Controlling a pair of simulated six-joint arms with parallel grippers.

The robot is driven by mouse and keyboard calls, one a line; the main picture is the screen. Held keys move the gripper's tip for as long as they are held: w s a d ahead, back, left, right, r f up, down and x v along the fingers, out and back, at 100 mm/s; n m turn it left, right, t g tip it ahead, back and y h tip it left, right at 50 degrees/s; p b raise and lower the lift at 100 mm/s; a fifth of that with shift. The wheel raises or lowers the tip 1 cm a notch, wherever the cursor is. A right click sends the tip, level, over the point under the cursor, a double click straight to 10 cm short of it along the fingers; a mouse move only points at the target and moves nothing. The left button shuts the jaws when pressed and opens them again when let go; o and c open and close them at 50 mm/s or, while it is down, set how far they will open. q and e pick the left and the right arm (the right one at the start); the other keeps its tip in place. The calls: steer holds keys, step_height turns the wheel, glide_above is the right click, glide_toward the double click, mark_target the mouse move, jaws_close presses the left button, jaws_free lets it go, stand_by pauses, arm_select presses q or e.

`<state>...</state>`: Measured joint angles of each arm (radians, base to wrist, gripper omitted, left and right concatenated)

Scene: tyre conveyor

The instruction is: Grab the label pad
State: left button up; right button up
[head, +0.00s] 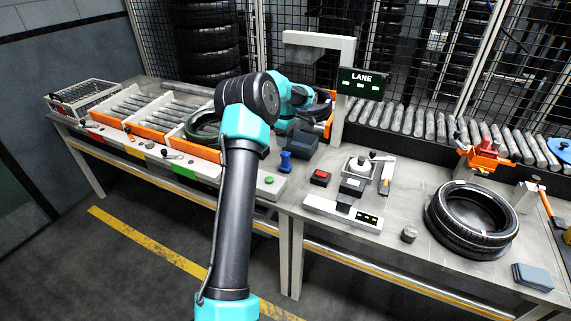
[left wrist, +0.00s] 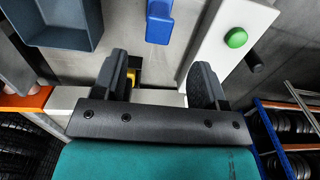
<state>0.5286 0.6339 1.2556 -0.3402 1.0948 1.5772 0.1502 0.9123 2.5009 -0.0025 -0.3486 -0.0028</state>
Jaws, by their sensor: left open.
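A flat blue-grey pad (head: 533,277), which looks like the label pad, lies at the front right corner of the right table. My left arm reaches up through the middle of the head view and bends over the back of the tables, far to the left of this pad. In the left wrist view my left gripper (left wrist: 160,82) is open, with nothing held between its fingers. A small yellow and black item (left wrist: 131,77) shows close to one finger; I cannot tell what it is. My right gripper is not in view.
A dark bin (head: 300,150), a blue stamp-like block (head: 286,161) and a green button (head: 269,180) are near the left arm. A tyre (head: 471,219) lies left of the pad. A scale (head: 343,213) and small metal cylinder (head: 409,234) stand between.

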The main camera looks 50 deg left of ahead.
mark_target(286, 153)
arm_select(q)
step_height(286, 153, down, 6)
steer(key=shift+r, duration=0.1)
stand_by(0.4)
steer(key=shift+f, duration=2.7)
steer(key=c, duration=1.1)
